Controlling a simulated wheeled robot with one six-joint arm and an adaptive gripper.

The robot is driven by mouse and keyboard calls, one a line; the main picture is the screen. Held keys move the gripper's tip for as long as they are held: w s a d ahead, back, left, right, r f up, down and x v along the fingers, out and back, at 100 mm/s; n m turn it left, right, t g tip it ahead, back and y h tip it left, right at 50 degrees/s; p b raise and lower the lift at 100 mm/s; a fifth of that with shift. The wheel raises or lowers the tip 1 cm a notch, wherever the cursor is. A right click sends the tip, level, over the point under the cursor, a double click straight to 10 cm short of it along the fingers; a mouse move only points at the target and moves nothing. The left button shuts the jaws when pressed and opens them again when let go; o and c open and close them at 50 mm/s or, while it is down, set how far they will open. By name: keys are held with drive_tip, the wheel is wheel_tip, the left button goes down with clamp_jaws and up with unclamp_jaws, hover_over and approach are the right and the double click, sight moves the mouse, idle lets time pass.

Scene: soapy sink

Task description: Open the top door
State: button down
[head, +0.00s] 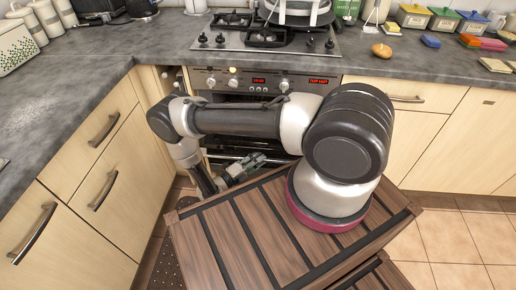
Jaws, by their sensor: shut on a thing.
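The oven (265,83) stands in the middle under the hob, with knobs and two red displays on its panel. Its top door is below the panel, and my arm crosses in front of much of it. A pale horizontal bar (228,157) shows low on the oven front and looks like the door's handle. My gripper (225,178) points down at this front, left of centre. It is shut on what seems to be the handle; the contact is too small and covered to see clearly. How far the door stands open cannot be told.
Wooden drawers with metal handles (103,190) stand close on the left, and cabinets (430,125) on the right. The counter (95,70) holds a hob (265,35), jars and sponges. Tiled floor (450,240) is free at the lower right.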

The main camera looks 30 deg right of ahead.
wheel_tip(320, 180, down, 8)
idle(0.5)
drive_tip(key=c, duration=1.3)
unclamp_jaws()
drive_tip(key=v, duration=1.2)
drive_tip(key=shift+f, duration=0.1)
